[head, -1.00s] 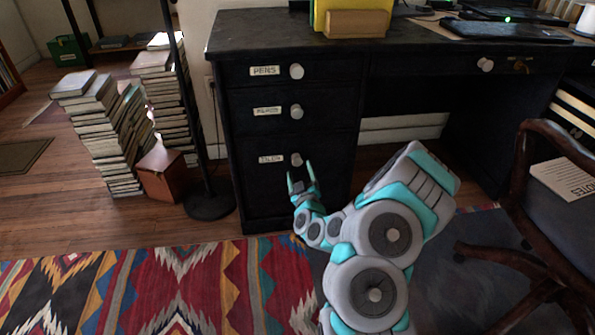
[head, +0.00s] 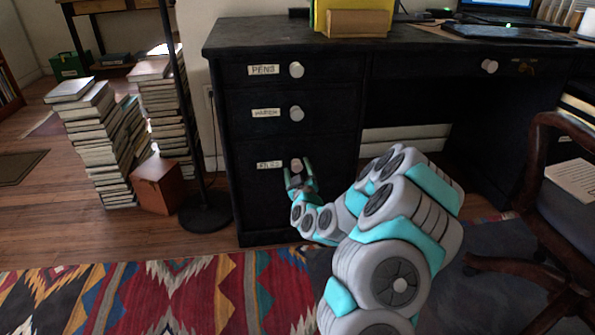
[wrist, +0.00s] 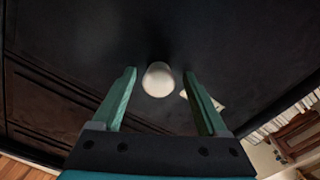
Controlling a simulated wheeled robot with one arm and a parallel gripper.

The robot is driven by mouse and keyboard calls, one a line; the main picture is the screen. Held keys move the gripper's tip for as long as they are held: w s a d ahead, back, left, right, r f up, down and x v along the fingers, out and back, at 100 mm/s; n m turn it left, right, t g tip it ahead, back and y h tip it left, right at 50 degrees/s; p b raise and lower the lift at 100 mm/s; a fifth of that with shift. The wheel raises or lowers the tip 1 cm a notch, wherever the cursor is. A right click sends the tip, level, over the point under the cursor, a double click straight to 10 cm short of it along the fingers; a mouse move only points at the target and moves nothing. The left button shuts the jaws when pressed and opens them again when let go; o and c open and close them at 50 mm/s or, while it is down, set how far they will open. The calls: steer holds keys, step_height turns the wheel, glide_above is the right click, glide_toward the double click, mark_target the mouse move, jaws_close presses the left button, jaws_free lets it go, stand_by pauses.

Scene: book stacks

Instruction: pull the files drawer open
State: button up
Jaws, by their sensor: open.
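The files drawer (head: 248,198) is the lowest drawer on the left side of the black desk, and its front sits flush with the drawers above. Its round white knob (head: 296,164) is partly hidden behind my gripper in the head view. My gripper (head: 299,170) is open in front of the knob. In the wrist view, the knob (wrist: 158,79) appears between the tips of my two green fingers (wrist: 160,82), with a gap on each side. The drawer's label (head: 269,165) is left of the knob.
Two more drawers, pens (head: 325,70) and a middle one (head: 325,112), are above. Left of the desk stand a lamp base (head: 206,214), a brown box (head: 157,184) and book stacks (head: 100,140). A chair (head: 545,190) is at the right. A patterned rug (head: 200,295) covers the floor.

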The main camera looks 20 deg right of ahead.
steer(key=shift+c, duration=0.2)
jaws_close()
stand_by(0.5)
stand_by(0.8)
